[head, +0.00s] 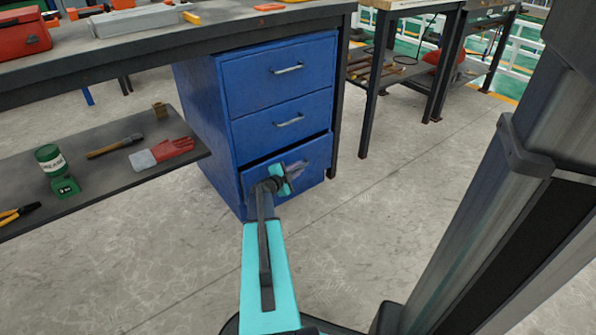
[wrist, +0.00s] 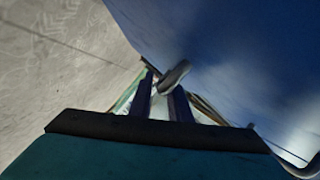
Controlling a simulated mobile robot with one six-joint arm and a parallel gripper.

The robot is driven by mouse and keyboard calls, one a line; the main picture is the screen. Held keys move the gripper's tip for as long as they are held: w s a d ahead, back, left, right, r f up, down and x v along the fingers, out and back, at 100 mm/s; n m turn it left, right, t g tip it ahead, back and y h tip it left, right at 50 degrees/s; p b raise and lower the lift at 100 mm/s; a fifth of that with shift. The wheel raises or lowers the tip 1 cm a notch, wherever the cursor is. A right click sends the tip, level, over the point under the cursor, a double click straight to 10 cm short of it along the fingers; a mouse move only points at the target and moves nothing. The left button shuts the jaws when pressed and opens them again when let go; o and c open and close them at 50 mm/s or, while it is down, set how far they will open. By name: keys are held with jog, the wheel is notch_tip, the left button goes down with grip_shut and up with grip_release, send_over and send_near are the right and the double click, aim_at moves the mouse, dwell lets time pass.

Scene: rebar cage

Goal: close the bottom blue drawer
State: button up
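The blue drawer cabinet (head: 220,110) stands under the workbench. Its bottom drawer (head: 312,172) sits slightly out, with a dark gap along its top edge. In the wrist view, the blue drawer front (wrist: 230,60) fills the upper right. A grey handle (wrist: 175,75) lies at the tips of my gripper (wrist: 163,85). The two fingers are apart, with a gap between them. I cannot tell whether they touch the handle.
The upper two drawers, top (head: 285,72) and middle (head: 285,122), look shut. The floor right of the cabinet is clear.

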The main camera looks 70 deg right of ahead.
grip_shut()
jog(key=shift+w+d, duration=0.1)
jog(key=shift+w+d+p, duration=0.55)
jog(key=shift+w+p, duration=0.3)
jog(key=shift+w+d+p, duration=0.5)
jog(key=shift+w+p, duration=0.3)
jog(key=shift+p, duration=0.05)
jog(key=shift+w, duration=0.1)
grip_release()
jog(key=shift+a, duration=0.1)
